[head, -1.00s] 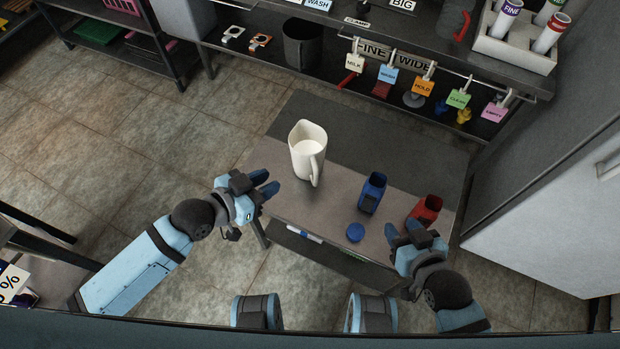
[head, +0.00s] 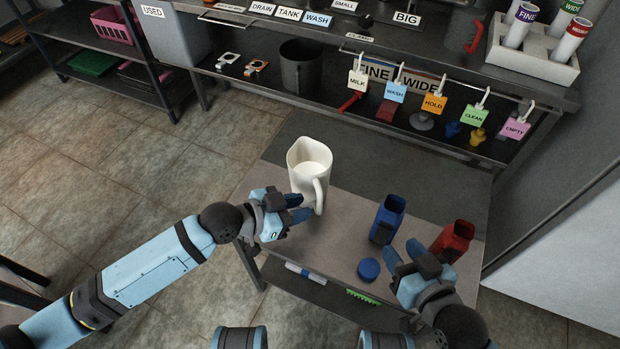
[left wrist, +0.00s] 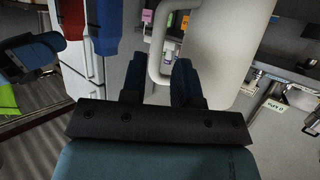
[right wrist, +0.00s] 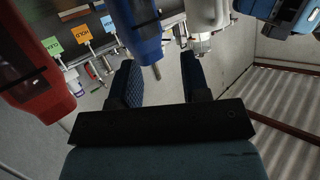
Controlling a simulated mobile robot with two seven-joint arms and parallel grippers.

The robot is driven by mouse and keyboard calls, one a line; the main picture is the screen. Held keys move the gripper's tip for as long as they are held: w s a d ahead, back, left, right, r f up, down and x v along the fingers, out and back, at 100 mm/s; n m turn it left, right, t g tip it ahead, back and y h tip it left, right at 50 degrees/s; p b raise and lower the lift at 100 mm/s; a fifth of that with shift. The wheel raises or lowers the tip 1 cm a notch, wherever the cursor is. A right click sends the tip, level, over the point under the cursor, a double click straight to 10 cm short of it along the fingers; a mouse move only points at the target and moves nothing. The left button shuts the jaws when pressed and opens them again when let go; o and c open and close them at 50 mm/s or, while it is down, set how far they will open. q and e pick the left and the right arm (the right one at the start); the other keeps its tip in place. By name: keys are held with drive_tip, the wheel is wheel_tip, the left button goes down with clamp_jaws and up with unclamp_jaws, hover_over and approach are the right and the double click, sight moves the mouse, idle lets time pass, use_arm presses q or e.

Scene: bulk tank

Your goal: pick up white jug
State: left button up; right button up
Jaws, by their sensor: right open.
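The white jug (head: 303,180) stands upright on the low table, with pale contents inside and its handle towards me. My left gripper (head: 299,208) is open at the handle side, its fingertips close to the jug's lower handle. In the left wrist view the jug (left wrist: 222,50) fills the upper right, and its handle (left wrist: 156,58) shows ahead of the gap between the parted fingers (left wrist: 160,75). I cannot tell whether they touch it. My right gripper (head: 402,258) is open and empty near the table's front right; its fingers (right wrist: 160,75) are apart.
On the table (head: 325,240) are a blue bottle (head: 387,222), a red bottle (head: 453,242) and a blue cap (head: 369,269), right of the jug. Behind is a bench with a dark bucket (head: 301,68) and hanging tags. The table behind the jug is clear.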

sight(320, 211)
use_arm(q)
drive_tip(key=b+x, duration=0.1)
drive_tip(key=x, duration=0.4)
drive_tip(key=shift+d+f+b, duration=0.15)
drive_tip(key=shift+d+b, duration=0.15)
drive_tip(key=shift+w+d, duration=0.1)
clamp_jaws()
use_arm(e)
drive_tip(key=r, duration=0.1)
drive_tip(key=a+r+t, duration=0.1)
drive_tip(key=w+r+y, duration=0.1)
drive_tip(key=shift+a+t, duration=0.25)
drive_tip(key=shift+t, duration=0.05)
